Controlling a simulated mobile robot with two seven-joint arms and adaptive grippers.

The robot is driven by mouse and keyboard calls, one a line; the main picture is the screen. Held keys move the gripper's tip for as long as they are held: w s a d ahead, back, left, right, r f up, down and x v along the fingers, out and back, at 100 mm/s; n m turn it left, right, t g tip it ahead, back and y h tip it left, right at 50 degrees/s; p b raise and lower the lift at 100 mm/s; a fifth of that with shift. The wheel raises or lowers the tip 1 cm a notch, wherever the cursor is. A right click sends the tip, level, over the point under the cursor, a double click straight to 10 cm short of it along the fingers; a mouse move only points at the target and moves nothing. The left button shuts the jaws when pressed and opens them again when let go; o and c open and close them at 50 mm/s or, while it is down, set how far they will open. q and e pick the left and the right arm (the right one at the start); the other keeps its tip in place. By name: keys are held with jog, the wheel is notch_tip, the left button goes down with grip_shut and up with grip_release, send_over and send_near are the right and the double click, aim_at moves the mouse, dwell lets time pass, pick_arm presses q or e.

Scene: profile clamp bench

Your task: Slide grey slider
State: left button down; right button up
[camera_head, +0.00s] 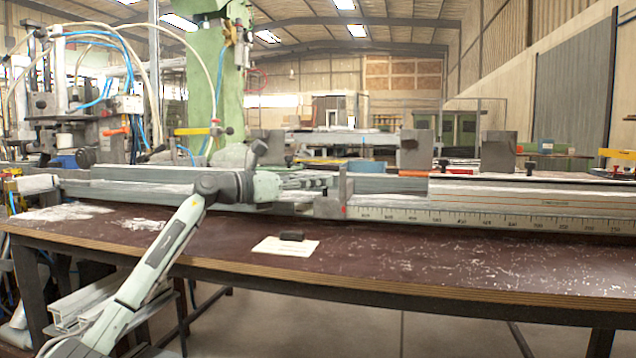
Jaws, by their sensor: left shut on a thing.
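The grey slider (328,208) sits on the long profile rail (130,190), at the left end of the ruler scale (480,217). My right gripper is not in view.
The brown bench top (420,260) is mostly clear in front of the rail. Grey upright blocks (498,153) stand behind the scale. A green machine column (215,80) stands behind the bench.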

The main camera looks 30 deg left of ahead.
pick_arm(q)
jog(key=c, duration=1.3)
grip_release()
jog(key=v, duration=1.2)
